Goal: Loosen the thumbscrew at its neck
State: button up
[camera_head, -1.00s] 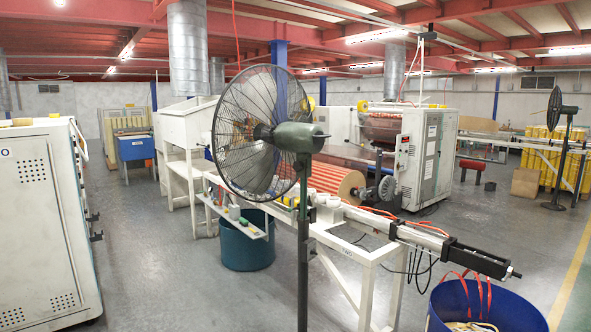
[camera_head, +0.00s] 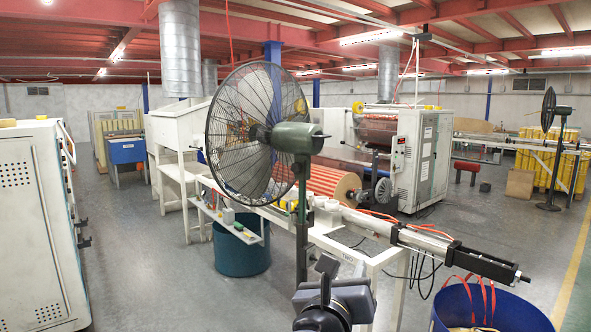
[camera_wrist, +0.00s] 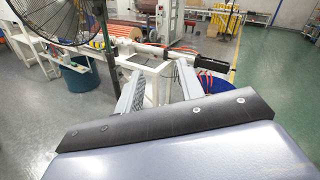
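A tall fan with a black wire cage (camera_head: 252,130) and a green motor housing (camera_head: 297,138) stands on a dark pole (camera_head: 302,225). The neck (camera_head: 303,168) is just below the housing. I cannot make out the thumbscrew there; it is too small or hidden. Part of the cage (camera_wrist: 55,22) and the pole (camera_wrist: 106,45) also show at the upper left of the wrist view. My gripper (camera_wrist: 160,72) is open and empty, its two grey fingers apart, to the right of the pole. In the head view my dark wrist is low in front, below the neck.
A white bench frame (camera_head: 352,262) with rollers and a black-ended shaft (camera_head: 480,262) runs behind the pole to the right. A blue bin (camera_head: 500,308) is at the lower right, a teal bin (camera_head: 242,252) behind the fan. A white cabinet (camera_head: 38,225) stands left; floor between is clear.

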aim_at(296, 167)
jog(key=i+j+z, duration=0.3)
jog(key=i+j, duration=0.6)
jog(key=i, duration=0.25)
jog(key=i+j+z, duration=0.3)
jog(key=i+j, duration=0.75)
jog(key=j, duration=0.15)
